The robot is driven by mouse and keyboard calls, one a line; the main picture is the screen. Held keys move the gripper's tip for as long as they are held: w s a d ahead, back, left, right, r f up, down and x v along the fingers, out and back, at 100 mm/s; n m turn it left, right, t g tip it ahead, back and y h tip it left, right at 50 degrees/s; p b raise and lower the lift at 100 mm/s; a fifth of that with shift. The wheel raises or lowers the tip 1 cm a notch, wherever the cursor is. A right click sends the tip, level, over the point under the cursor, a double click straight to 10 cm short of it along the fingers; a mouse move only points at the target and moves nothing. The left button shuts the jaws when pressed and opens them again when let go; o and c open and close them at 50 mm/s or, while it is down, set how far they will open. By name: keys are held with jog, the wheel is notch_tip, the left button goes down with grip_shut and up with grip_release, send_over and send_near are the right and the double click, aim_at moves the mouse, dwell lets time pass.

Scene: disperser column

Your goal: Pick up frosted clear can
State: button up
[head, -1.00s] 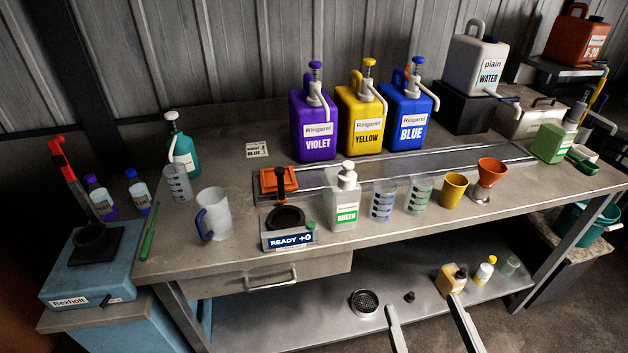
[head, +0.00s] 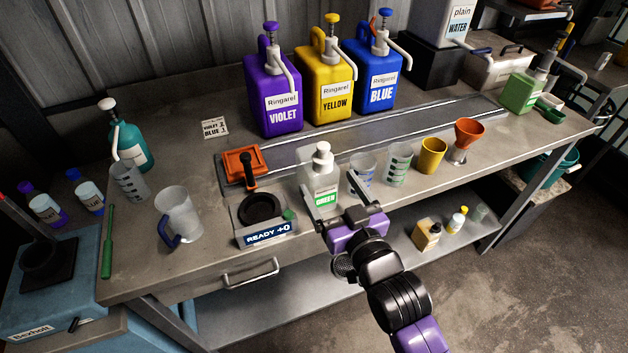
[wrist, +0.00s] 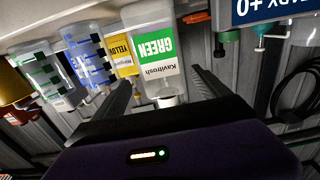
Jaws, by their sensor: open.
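The frosted clear can (head: 180,210), a translucent vessel with a blue handle, stands upright on the bench left of the ready-display unit in the head view. My gripper (head: 328,180) is open and empty at the bench's front edge, well to the right of the can. Its fingers point toward the frosted pump bottle labelled GREEN (head: 320,180). In the wrist view, which is upside down, that bottle (wrist: 152,40) shows beyond and between the open fingers (wrist: 162,75). I cannot tell if they touch it.
The display unit (head: 265,233) stands between the can and the GREEN bottle. Marked clear beakers (head: 398,160), a yellow cup (head: 432,156) and an orange funnel (head: 468,135) stand to the right.

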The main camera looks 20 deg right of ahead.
jog(key=w, duration=0.2)
jog(key=w+p, duration=0.1)
jog(key=w, duration=0.3)
jog(key=shift+w+a, duration=0.25)
jog(key=c, duration=1.6)
